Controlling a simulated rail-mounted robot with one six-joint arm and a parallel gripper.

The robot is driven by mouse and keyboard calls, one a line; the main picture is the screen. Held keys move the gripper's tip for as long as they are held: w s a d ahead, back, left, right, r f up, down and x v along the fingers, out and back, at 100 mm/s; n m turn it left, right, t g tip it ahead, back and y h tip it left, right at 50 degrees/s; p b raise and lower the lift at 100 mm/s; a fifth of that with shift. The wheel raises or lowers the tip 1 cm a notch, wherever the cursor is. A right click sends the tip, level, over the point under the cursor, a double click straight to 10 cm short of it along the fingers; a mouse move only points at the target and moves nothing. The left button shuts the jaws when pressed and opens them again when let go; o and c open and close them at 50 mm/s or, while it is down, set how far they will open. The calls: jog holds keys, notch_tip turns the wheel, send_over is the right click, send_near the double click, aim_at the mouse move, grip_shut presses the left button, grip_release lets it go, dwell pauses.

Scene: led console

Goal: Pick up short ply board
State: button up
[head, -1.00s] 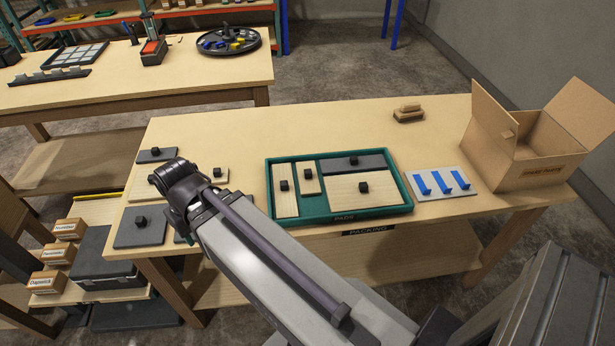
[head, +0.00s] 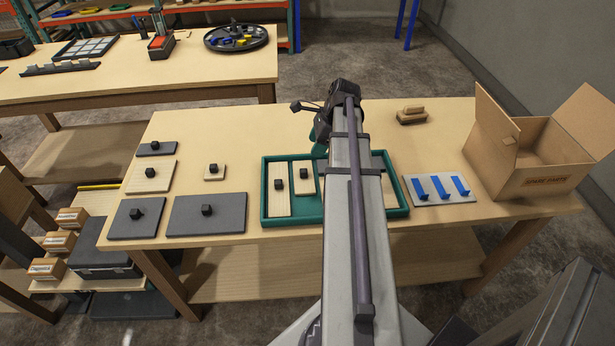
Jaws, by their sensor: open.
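Small ply boards with black knobs show in two places in the head view. A short narrow ply board (head: 304,186) lies in the green tray (head: 264,200), just right of a longer narrow ply board (head: 280,203). A small ply board (head: 214,177) lies on the table left of the tray. My gripper (head: 318,146) is open, near the tray's back edge, behind the short narrow board in the picture. It is small and partly hidden by my arm, and its fingertips are hard to make out. My arm also covers most of the tray's right part.
On the table's left lie a larger ply board (head: 149,181) and several dark knobbed boards (head: 190,222). Right of the tray are a panel with blue pegs (head: 410,189) and an open cardboard box (head: 530,178). A wooden block (head: 411,117) sits at the back.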

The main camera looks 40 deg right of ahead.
jog(key=b, duration=0.5)
send_over(304, 170)
jog(key=s+d, duration=0.1)
jog(key=d, duration=0.1)
notch_tip(304, 170, down, 5)
jog(key=shift+s+a+f, duration=0.1)
jog(key=shift+s+a, duration=0.05)
jog(key=shift+a+f+b, duration=0.15)
jog(key=shift+f+b, duration=0.1)
jog(key=shift+b, duration=0.1)
jog(key=shift+r, duration=0.15)
jog(key=b+x, duration=0.5)
jog(key=shift+s+f, duration=0.15)
jog(key=shift+f, duration=0.15)
jog(key=shift+r, duration=0.25)
jog(key=shift+c, duration=0.2)
jog(key=c, duration=1)
notch_tip(304, 170, up, 10)
jog(key=p, duration=1)
